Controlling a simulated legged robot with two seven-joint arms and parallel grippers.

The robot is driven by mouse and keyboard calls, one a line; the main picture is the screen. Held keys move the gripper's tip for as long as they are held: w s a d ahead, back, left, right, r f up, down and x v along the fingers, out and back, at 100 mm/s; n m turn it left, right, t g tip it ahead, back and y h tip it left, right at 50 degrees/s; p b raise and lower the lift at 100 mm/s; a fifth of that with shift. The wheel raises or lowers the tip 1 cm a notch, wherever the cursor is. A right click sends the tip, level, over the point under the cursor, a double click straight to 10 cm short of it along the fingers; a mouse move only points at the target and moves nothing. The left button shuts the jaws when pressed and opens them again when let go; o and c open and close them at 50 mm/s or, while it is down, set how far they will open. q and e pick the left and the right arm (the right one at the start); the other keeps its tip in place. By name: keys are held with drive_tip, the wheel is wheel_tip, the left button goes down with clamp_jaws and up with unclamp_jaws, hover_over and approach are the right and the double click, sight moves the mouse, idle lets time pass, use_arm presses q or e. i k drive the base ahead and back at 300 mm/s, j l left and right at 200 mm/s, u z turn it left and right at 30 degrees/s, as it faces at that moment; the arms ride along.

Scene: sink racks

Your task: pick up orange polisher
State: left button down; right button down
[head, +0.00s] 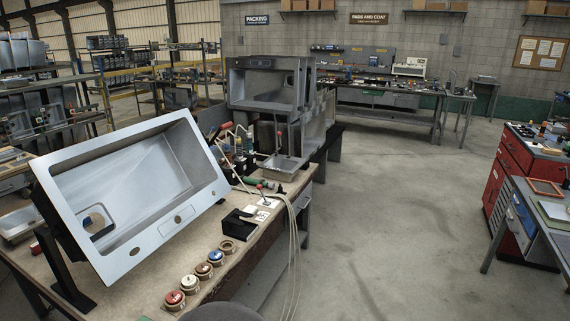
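No orange polisher can be made out for certain. A small orange-red part (226,126) shows among the hand tools (240,150) standing behind the tilted sink, too small to identify. Another small red-tipped item (261,188) stands by white cards on the workbench (225,283). Neither of my grippers is in view.
A steel sink (150,185) is tilted on a black stand on the bench's left side. Several round tins (203,270) and a black box (236,224) lie near the bench's front edge. Pale hoses (293,235) hang off its right edge. The floor to the right is clear, up to a red cabinet (507,185).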

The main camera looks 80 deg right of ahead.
sight(226, 167)
drive_tip(key=z, duration=2.4)
drive_tip(key=i+l+z, duration=0.3)
drive_tip(key=i, duration=0.35)
drive_tip(key=i+l+z, duration=0.35)
drive_tip(key=i, duration=0.4)
drive_tip(key=i+z, duration=0.3)
drive_tip(key=i, duration=0.4)
drive_tip(key=i+z, duration=0.1)
drive_tip(key=i, duration=1.65)
drive_tip(key=i+u, duration=0.3)
drive_tip(key=u, duration=0.15)
drive_tip(key=i+u, duration=0.3)
drive_tip(key=u, duration=0.2)
drive_tip(key=i+l+u, duration=0.15)
drive_tip(key=u, duration=0.3)
drive_tip(key=i+u, duration=0.3)
drive_tip(key=u, duration=0.15)
drive_tip(key=i+l+u, duration=0.1)
drive_tip(key=i+u, duration=0.2)
drive_tip(key=u, duration=0.15)
